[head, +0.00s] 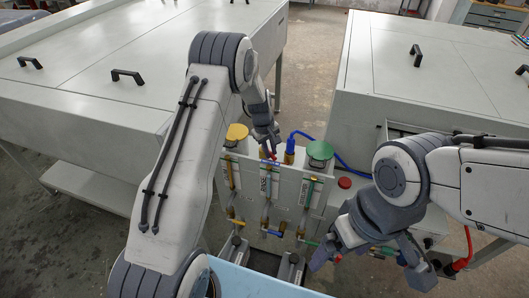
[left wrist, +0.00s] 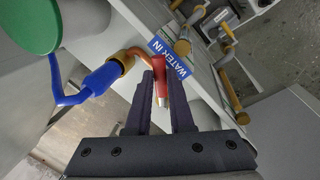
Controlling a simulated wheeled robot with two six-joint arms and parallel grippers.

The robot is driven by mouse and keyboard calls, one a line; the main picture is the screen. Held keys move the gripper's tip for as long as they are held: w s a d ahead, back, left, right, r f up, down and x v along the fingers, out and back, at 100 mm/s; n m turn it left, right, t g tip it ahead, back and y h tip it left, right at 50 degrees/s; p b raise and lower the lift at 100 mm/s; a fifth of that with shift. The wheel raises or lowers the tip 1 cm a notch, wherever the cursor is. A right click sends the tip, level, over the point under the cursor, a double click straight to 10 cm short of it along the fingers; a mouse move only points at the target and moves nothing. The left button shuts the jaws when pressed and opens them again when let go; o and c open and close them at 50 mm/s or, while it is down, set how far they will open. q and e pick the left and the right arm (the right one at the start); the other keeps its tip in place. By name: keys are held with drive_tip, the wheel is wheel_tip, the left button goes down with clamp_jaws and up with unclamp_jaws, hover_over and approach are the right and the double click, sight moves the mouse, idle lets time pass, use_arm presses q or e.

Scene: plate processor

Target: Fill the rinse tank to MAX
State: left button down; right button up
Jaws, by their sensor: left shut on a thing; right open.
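The white tank unit (head: 302,200) stands between the machines, with upright sight tubes and labels on its front; the middle label appears to read RINSE. In the left wrist view, a red valve lever (left wrist: 161,88) sits beside a blue WATER IN label (left wrist: 169,58). A copper-coloured pipe and brass fitting (left wrist: 126,60) join it to a blue hose (left wrist: 99,80). My left gripper (head: 270,150) is shut on the red lever; its fingers also show in the left wrist view (left wrist: 163,100). My right gripper (head: 368,264) is open and empty, in front of the unit's right side. The liquid level is too small to read.
A yellow cap (head: 237,132) and a green cap (head: 320,150) top the unit's outer tanks. A red button (head: 345,183) is at right. Large grey machines stand left (head: 130,70) and right (head: 440,75). Coloured valve handles line the unit's lower front.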

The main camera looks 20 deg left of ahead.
use_arm(q)
drive_tip(key=shift+s+a+m+b, duration=0.15)
drive_tip(key=shift+a+m+b, duration=0.15)
drive_tip(key=shift+m, duration=0.3)
use_arm(e)
drive_tip(key=shift+a+f, duration=0.35)
drive_tip(key=shift+f, duration=0.1)
use_arm(q)
drive_tip(key=c, duration=0.8)
unclamp_jaws()
drive_tip(key=r, duration=0.3)
drive_tip(key=s+a+r+b, duration=0.1)
drive_tip(key=r, duration=0.3)
drive_tip(key=r+b, duration=0.1)
drive_tip(key=r, duration=0.2)
drive_tip(key=shift+s+a+r, duration=0.2)
drive_tip(key=shift+s+a, duration=0.05)
use_arm(e)
drive_tip(key=shift+f, duration=0.95)
